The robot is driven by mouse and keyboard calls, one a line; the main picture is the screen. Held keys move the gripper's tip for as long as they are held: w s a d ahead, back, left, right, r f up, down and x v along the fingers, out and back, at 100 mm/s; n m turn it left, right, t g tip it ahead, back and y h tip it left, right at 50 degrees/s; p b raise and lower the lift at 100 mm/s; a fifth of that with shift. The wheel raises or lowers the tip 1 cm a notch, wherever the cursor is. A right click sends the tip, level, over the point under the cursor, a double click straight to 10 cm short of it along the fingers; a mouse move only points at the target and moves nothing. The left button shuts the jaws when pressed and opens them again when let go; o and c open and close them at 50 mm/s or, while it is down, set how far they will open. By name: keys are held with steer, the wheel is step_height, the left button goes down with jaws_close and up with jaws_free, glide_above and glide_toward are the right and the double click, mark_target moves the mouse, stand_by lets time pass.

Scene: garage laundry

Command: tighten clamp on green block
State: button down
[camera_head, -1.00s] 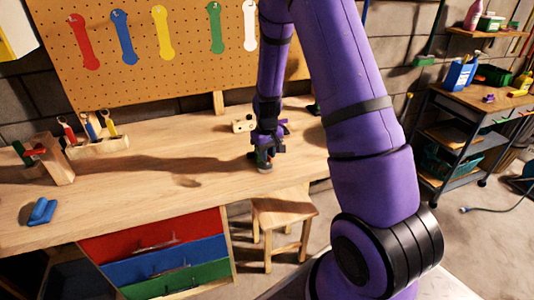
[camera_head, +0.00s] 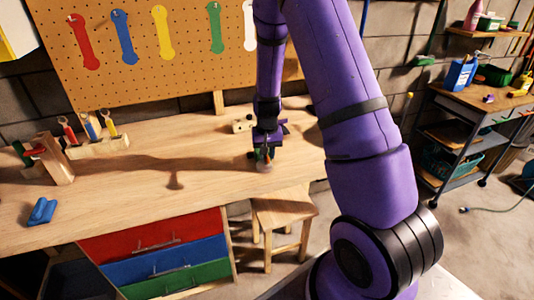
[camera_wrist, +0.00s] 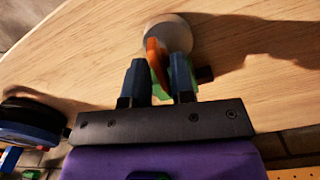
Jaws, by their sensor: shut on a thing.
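My gripper (camera_head: 263,152) is over the right part of the workbench, pointing down. In the wrist view its two blue fingertips (camera_wrist: 160,75) are shut on a small green piece (camera_wrist: 162,91). An orange part (camera_wrist: 155,56) shows between the fingers, and a round grey disc (camera_wrist: 174,27) shows beyond them. I cannot tell whether these parts are one thing, or whether the disc touches the bench. At the far left of the bench, a green piece (camera_head: 19,149) and a red piece (camera_head: 36,150) are beside an upright wooden post (camera_head: 57,158). Which green piece is the block is unclear.
The wooden workbench (camera_head: 130,190) is clear in the middle. A tool rack (camera_head: 98,147) and a blue piece (camera_head: 41,211) are at left. A small wooden piece (camera_head: 241,125) lies behind my gripper. A stool (camera_head: 283,211) stands below the front edge.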

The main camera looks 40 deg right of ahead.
stand_by(0.5)
steer(key=c, duration=1.2)
jaws_free()
steer(key=shift+r, duration=0.15)
step_height(320, 180, up, 11)
steer(key=shift+f, duration=0.2)
